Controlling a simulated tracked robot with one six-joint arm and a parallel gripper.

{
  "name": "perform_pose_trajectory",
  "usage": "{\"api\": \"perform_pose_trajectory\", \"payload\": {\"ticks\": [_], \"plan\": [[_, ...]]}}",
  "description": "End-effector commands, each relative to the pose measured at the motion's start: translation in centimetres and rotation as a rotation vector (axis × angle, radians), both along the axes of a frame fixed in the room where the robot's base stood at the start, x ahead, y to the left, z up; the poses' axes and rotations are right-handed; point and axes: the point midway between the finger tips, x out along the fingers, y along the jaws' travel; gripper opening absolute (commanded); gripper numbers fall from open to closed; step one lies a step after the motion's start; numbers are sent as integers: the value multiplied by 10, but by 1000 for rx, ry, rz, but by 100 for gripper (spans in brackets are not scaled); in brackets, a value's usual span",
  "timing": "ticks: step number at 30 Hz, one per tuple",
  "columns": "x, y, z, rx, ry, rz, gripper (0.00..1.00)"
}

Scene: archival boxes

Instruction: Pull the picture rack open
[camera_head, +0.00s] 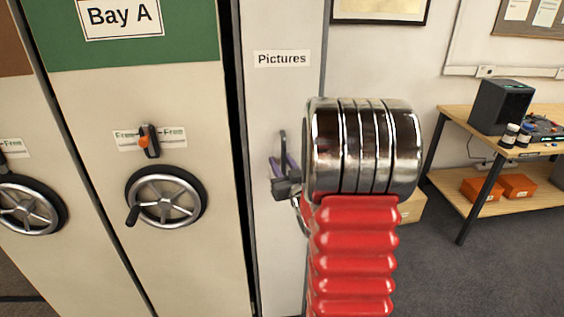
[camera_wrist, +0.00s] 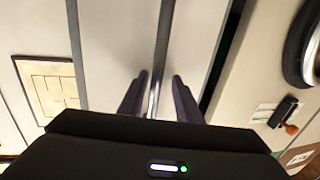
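The picture rack (camera_head: 275,100) is a tall, narrow, off-white end panel with a "Pictures" label (camera_head: 282,58), just right of Bay A. Its face looks level with the neighbouring bay. In the wrist view a slim grey metal bar (camera_wrist: 163,45) runs along the middle of the panel (camera_wrist: 118,40). My gripper (camera_head: 279,163) is at the panel, partly hidden by my arm in the head view. In the wrist view its two dark fingers (camera_wrist: 160,80) are apart, one on each side of the bar, with a gap showing on both sides.
Left stands the Bay A cabinet (camera_head: 190,95) with a handwheel (camera_head: 165,198) and an orange-tipped lever (camera_head: 150,140). At right is a wooden bench (camera_head: 465,120) with a black device (camera_head: 500,105) and orange boxes (camera_head: 483,190). Grey floor (camera_head: 430,270) is clear before the bench.

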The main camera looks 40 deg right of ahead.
Motion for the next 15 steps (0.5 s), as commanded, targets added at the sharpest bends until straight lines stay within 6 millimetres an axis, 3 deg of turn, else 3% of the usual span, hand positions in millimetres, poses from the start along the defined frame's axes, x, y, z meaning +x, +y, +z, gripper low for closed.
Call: {"api": "perform_pose_trajectory", "payload": {"ticks": [8,15], "plan": [[-6,-8,0,0,0,-16,30],[-7,-10,0,0,0,-21,13]]}}
